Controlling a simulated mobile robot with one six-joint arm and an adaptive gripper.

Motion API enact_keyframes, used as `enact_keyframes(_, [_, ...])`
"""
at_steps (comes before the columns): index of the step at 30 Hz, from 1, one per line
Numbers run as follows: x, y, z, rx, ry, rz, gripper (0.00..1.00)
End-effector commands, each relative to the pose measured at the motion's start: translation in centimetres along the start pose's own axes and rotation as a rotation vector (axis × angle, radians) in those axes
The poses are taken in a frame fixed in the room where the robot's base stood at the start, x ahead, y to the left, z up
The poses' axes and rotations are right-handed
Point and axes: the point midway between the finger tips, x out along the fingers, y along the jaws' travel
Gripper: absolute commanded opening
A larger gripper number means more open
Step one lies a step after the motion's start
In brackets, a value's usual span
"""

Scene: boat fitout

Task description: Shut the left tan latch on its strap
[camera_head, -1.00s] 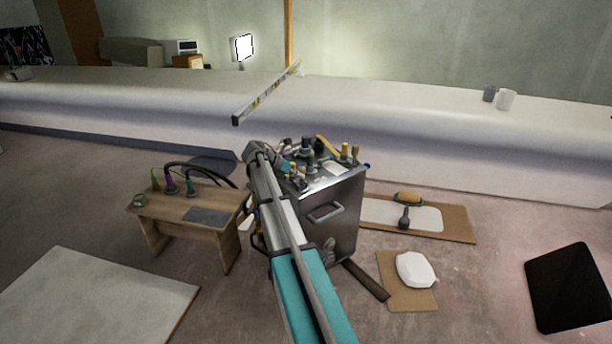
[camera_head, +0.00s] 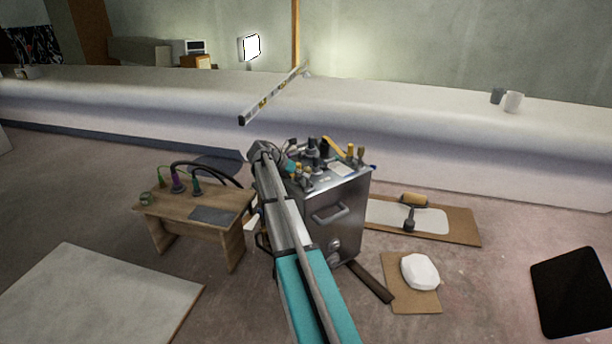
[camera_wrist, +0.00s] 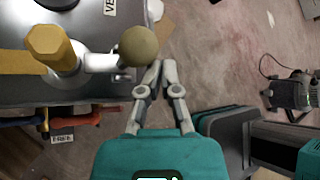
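The steel cabinet (camera_head: 335,205) stands mid-picture, its top crowded with fittings, among them upright tan-topped pieces (camera_head: 350,152). In the wrist view, a tan ball knob (camera_wrist: 138,46) on a light metal stem sticks out past the edge of the grey top. A yellow-tan hexagonal knob (camera_wrist: 52,47) with a tan bar stands left of it. I cannot tell which piece is the left tan latch, and no strap is clear. My gripper (camera_wrist: 162,66) has its fingertips close together with nothing seen between them. The tips are just below and right of the ball knob. In the head view my arm hides the gripper.
Red and blue tool handles (camera_wrist: 75,120) hang along the cabinet's edge. A wooden bench (camera_head: 200,205) with cables stands left of the cabinet. A brown bar (camera_head: 371,282) and cardboard pieces (camera_head: 455,232) lie on the floor to the right. A dark case (camera_wrist: 235,135) is right of my gripper.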

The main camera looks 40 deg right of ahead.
Motion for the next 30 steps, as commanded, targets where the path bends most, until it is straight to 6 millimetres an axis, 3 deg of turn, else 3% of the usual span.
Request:
enact_keyframes(9, [-0.2,-2.3,-2.3,-0.001,0.007,-0.003,0.00])
enact_keyframes(21, [-5.7,2.0,-3.6,-0.001,0.009,-0.003,0.00])
enact_keyframes(30, [-7.8,3.4,-4.3,-0.001,0.010,-0.004,0.00])
